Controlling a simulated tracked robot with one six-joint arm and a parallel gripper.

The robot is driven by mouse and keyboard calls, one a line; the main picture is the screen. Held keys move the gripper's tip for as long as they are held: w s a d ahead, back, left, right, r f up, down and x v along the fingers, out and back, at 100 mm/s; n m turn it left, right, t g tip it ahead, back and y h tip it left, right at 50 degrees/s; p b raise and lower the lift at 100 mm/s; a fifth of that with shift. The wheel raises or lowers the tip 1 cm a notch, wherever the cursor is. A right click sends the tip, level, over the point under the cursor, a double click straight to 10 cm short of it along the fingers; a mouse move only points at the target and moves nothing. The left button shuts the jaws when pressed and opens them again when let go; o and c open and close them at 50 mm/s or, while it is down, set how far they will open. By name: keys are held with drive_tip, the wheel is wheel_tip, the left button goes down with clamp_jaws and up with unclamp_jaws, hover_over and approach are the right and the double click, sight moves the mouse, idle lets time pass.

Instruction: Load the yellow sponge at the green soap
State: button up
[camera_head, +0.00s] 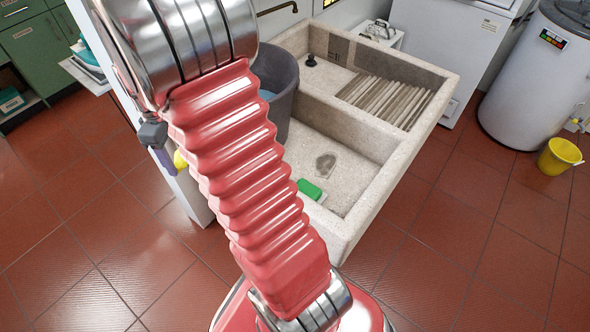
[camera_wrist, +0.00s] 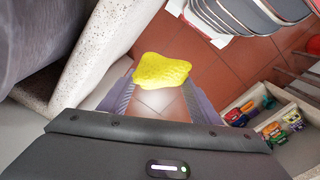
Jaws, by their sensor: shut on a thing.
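The yellow sponge (camera_wrist: 161,68) is between the fingertips of my gripper (camera_wrist: 160,85) in the wrist view, held clear above the floor. My gripper is shut on it. In the head view a small yellow part of the sponge (camera_head: 180,160) shows at the left of my red arm, beside my gripper (camera_head: 165,160); the arm hides most of it. The green soap (camera_head: 309,189) lies on the floor of the stone sink's front basin, just right of my arm. The soap is not seen in the wrist view.
The stone sink (camera_head: 390,190) has a ribbed washboard (camera_head: 388,100) at its back right. A grey bucket (camera_head: 277,95) stands in its left part. A yellow bucket (camera_head: 558,157) stands on the floor at right. A crate (camera_wrist: 285,120) of small coloured items shows in the wrist view.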

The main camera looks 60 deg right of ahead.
drive_tip(key=s+d+n, duration=0.1)
drive_tip(key=s+d, duration=0.3)
drive_tip(key=d, duration=0.1)
drive_tip(key=s+d+n, duration=0.2)
drive_tip(key=s+d, duration=0.2)
drive_tip(key=s, duration=0.1)
drive_tip(key=shift+s+d+f, duration=0.15)
drive_tip(key=shift+s+d, duration=0.15)
drive_tip(key=shift+d, duration=0.05)
drive_tip(key=s+d+f+n, duration=0.2)
drive_tip(key=s, duration=0.4)
drive_tip(key=s+d+f+n, duration=0.2)
drive_tip(key=s+d+f, duration=0.1)
drive_tip(key=s, duration=0.4)
drive_tip(key=s+d+f+n, duration=0.2)
drive_tip(key=s+f, duration=0.1)
drive_tip(key=s, duration=0.4)
drive_tip(key=shift+d+n, duration=0.3)
drive_tip(key=shift+d, duration=0.05)
drive_tip(key=shift+f, duration=0.2)
drive_tip(key=shift+f, duration=2.85)
drive_tip(key=shift+s+f, duration=0.1)
drive_tip(key=shift+f, duration=0.45)
drive_tip(key=shift+r, duration=0.15)
